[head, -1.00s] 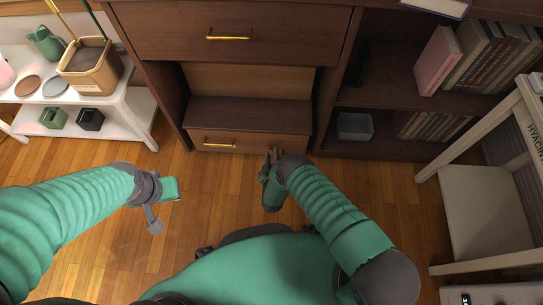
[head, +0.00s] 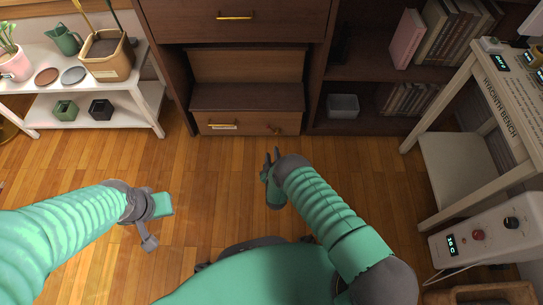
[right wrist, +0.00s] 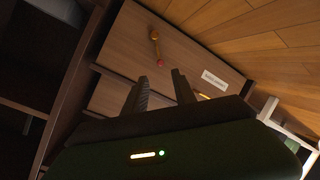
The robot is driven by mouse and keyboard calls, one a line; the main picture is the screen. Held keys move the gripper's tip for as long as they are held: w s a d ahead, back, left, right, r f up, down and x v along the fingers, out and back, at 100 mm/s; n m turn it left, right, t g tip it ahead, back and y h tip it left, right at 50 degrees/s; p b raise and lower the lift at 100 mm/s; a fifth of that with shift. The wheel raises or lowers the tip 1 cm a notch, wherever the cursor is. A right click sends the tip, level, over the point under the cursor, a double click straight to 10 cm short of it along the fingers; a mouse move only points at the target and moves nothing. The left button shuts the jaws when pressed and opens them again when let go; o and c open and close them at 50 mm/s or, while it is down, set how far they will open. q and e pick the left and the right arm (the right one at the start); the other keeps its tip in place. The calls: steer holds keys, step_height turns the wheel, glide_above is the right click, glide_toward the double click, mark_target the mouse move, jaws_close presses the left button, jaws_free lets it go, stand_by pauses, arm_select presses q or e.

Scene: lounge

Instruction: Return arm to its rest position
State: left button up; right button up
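My right arm extends forward from the lower right in the head view. Its gripper (head: 272,156) is over the wooden floor, a short way in front of the low drawer (head: 250,123). In the right wrist view its two fingers (right wrist: 160,82) stand apart with nothing between them, pointing towards the drawer front (right wrist: 185,55). My left arm comes in from the left, and its gripper (head: 155,220) is above the floor. Its fingers are too unclear to tell open from shut. I see nothing held in it.
A dark wooden cabinet (head: 235,60) stands ahead, with bookshelves on its right. A white plant shelf (head: 140,95) is at left. A white bench (head: 490,90) and a white control box (head: 485,232) are at right. The floor (head: 215,185) between is clear.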

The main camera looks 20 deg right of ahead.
steer(key=w+a+r+m+g+y, duration=0.1)
steer(key=w+r, duration=0.3)
steer(key=r, duration=0.4)
steer(key=s+r+m+g+y+p, duration=0.2)
steer(key=s+r+g, duration=0.2)
steer(key=r, duration=1.1)
steer(key=s+d+r+m+g+p, duration=0.1)
steer(key=s+d+r+g, duration=0.1)
steer(key=s+r, duration=0.5)
steer(key=s+d+r+m+g+p, duration=0.15)
steer(key=s+r, duration=0.25)
steer(key=s, duration=0.7)
steer(key=s+d+r+m+g+p, duration=0.1)
steer(key=s+r+g, duration=0.1)
steer(key=s+r, duration=0.5)
steer(key=w+r+p+v, duration=0.1)
steer(key=w+p+v, duration=0.2)
steer(key=p+v, duration=1.3)
steer(key=w+p+v, duration=0.3)
steer(key=p+v, duration=1.4)
steer(key=p, duration=0.3)
steer(key=shift+w+a+r, duration=0.3)
steer(key=shift+r, duration=0.35)
